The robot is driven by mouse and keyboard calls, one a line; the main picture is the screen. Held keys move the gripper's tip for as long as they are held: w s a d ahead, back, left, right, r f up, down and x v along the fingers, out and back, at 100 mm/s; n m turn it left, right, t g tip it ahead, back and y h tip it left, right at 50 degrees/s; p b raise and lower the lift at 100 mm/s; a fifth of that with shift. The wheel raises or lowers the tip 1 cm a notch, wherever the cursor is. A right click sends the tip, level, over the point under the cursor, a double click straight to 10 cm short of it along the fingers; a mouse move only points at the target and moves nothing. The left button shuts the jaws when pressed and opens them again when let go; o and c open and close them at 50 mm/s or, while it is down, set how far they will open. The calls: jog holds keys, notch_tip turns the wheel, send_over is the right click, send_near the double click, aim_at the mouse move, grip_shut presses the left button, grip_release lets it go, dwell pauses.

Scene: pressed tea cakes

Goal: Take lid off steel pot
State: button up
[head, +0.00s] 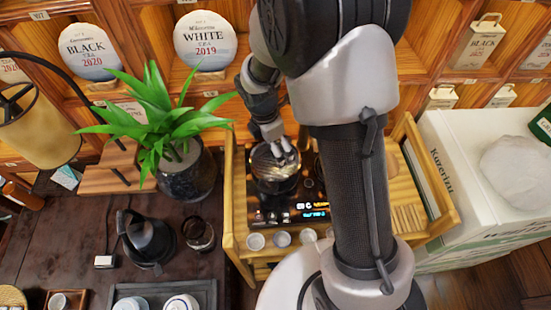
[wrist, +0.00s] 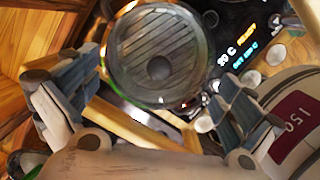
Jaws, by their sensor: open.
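The steel pot (head: 273,181) stands on the black tea stove at the middle of the wooden tray stand in the head view. In the wrist view the round grey lid (wrist: 135,40) covers the pot, with slatted stripes and a dark round knob (wrist: 160,68) at its centre. My gripper (head: 280,150) is above the pot in the head view and partly hides it. In the wrist view my gripper (wrist: 157,95) has its two fingers spread wide, left and right below the lid, with nothing between them. The fingers look apart from the knob.
A lit display panel (head: 290,214) is in front of the pot, with several small white cups (head: 281,239) along the stand's front. A potted plant (head: 185,170) stands close on the left. A white box (head: 490,185) is at the right. Wooden shelves with tea cakes are behind.

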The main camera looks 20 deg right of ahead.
jog(key=f, duration=0.3)
jog(key=shift+w+d+f+b, duration=0.15)
jog(key=shift+d+b, duration=0.1)
jog(key=shift+b, duration=0.15)
jog(key=c, duration=1.1)
jog(key=shift+s, duration=0.25)
jog(key=c, duration=0.7)
